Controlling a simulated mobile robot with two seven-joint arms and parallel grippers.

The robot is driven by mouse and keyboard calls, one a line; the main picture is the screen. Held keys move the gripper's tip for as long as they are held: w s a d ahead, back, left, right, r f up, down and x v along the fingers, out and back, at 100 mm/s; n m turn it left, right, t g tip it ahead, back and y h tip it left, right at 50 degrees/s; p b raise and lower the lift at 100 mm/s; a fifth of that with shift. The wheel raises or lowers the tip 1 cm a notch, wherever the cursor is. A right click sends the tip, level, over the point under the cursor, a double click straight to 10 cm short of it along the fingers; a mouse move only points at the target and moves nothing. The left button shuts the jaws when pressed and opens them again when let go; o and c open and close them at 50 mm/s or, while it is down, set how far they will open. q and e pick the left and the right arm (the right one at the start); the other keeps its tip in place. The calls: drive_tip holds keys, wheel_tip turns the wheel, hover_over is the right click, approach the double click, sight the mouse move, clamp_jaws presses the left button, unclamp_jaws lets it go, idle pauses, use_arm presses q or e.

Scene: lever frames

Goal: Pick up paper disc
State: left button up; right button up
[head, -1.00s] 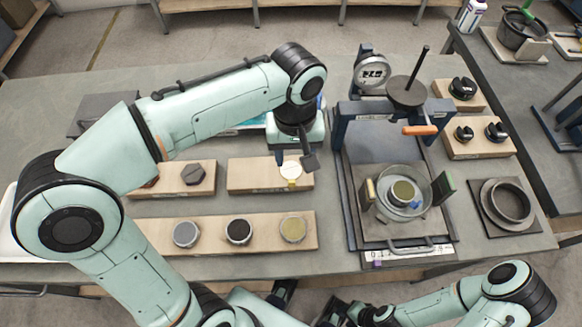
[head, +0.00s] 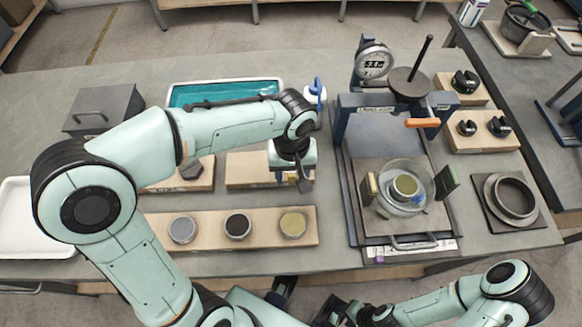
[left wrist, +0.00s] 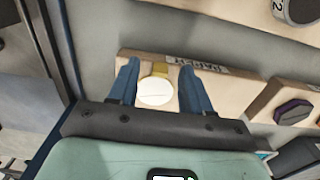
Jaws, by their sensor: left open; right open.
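The paper disc (left wrist: 155,92) is white and round, with a yellow tab at its far edge. It lies on a wooden board (left wrist: 175,68) that bears a printed label. My left gripper (left wrist: 158,86) is open, one blue finger on each side of the disc, with gaps to it. Whether the fingertips are level with the disc is hard to tell. In the head view my left gripper (head: 290,184) points down over the board (head: 240,170) and hides the disc. My right gripper (head: 335,312) is open and low at the bottom edge, away from the table, only partly seen.
A front board (head: 210,240) carries several round pots. A press frame (head: 345,130) with a glass dish (head: 402,188) stands to the right. A dark hexagonal piece (left wrist: 293,111) lies on a neighbouring board. A blue tray (head: 190,95) and a grey box (head: 104,108) are behind my left arm.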

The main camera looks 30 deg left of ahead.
use_arm(q)
drive_tip(key=shift+c, duration=0.3)
clamp_jaws()
drive_tip(key=shift+r, duration=0.15)
